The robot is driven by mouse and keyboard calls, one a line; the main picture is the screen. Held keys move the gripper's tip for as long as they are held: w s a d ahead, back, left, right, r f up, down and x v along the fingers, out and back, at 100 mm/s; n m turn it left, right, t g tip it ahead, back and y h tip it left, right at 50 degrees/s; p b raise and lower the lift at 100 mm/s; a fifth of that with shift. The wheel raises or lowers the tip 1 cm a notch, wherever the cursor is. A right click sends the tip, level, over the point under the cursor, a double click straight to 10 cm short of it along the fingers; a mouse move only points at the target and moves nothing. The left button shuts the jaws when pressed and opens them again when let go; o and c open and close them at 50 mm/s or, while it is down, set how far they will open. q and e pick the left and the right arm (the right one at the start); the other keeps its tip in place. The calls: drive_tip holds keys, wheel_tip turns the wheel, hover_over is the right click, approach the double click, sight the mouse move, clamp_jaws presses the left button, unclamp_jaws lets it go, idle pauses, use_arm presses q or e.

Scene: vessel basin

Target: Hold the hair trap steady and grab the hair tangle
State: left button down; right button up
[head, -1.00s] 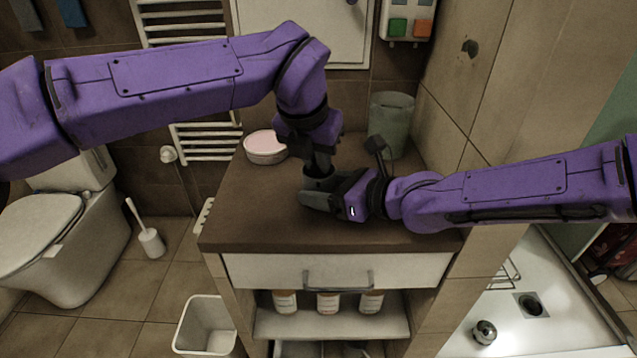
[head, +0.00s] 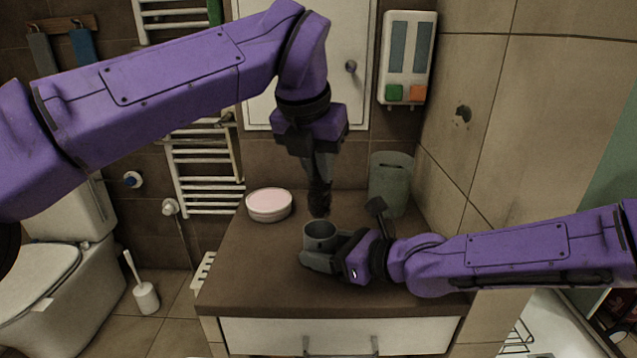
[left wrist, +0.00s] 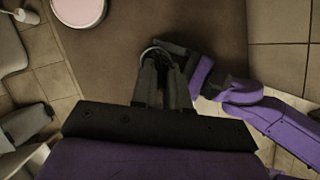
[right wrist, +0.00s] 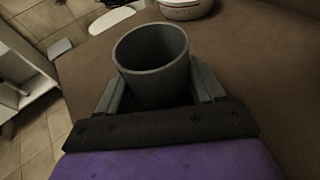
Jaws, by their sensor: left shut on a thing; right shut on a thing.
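The hair trap is a grey open-topped cup (head: 320,236) standing upright on the brown counter. My right gripper (head: 326,258) is shut around its sides, and the cup (right wrist: 152,62) fills the middle of the right wrist view. My left gripper (head: 320,182) points down above the cup, shut on a dark hair tangle (head: 319,205). The tangle hangs just above the cup's rim. In the left wrist view the left fingers hide most of the cup, with part of its rim (left wrist: 154,53) showing.
A round pink-topped tin (head: 269,204) stands at the counter's back left. A grey-green bin-like container (head: 390,183) stands at the back right, near the tiled wall. The counter's (head: 250,280) front left is clear. A soap dispenser (head: 407,57) hangs on the back wall.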

drive_tip(key=o, duration=0.9)
drive_tip(key=shift+c, duration=0.2)
